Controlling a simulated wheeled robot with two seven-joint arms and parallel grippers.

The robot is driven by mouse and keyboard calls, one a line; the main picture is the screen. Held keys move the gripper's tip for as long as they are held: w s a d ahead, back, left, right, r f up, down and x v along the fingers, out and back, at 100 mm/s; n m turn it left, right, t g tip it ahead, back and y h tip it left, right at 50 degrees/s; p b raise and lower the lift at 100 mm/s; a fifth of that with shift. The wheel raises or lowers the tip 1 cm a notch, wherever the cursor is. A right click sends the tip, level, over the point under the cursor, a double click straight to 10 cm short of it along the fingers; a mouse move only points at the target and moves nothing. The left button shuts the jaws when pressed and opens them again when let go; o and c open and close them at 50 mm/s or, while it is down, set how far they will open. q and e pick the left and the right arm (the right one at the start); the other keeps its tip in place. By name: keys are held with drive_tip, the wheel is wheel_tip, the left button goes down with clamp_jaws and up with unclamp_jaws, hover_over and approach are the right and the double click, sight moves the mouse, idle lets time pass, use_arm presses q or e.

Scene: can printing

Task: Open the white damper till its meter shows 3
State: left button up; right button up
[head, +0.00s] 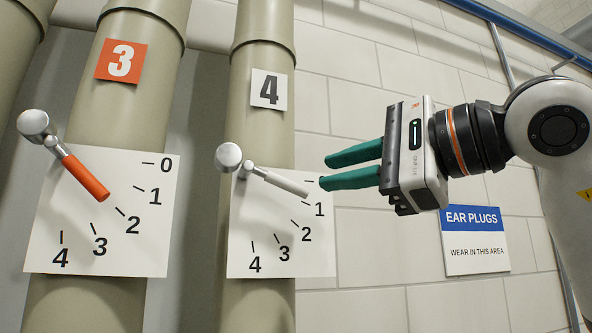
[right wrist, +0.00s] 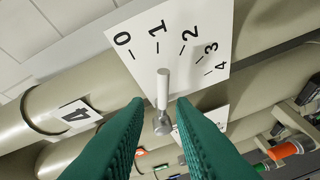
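The white damper is a lever with a white handle (head: 285,183) and a round metal end (head: 228,157), mounted on the pipe marked 4. Its white dial plate (head: 275,245) reads 0 to 4. The handle points near the 1 mark; viewing angle and the fingers over the 0 make this rough. My right gripper (head: 323,171) has green fingers, open and empty, with tips just right of the handle's end. In the right wrist view the white handle (right wrist: 163,88) shows in the gap between the spread fingers, with no visible contact. My left gripper is not in view.
A red-handled damper (head: 85,178) with its own dial (head: 60,210) sits on the left pipe, marked 3. An ear plugs sign (head: 475,240) hangs on the tiled wall. Several other pipes and handles show in the right wrist view. Space below my right gripper looks clear.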

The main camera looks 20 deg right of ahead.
sight(293, 184)
drive_tip(key=p+x, duration=0.1)
drive_tip(key=x, duration=0.4)
drive_tip(key=shift+w+a, duration=0.15)
drive_tip(key=shift+a, duration=0.1)
drive_tip(key=p+x, duration=0.1)
drive_tip(key=x, duration=0.2)
drive_tip(key=shift+f, duration=0.15)
drive_tip(key=shift+d, duration=0.15)
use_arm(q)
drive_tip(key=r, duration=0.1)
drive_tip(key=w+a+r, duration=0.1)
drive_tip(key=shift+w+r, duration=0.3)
use_arm(e)
clamp_jaws()
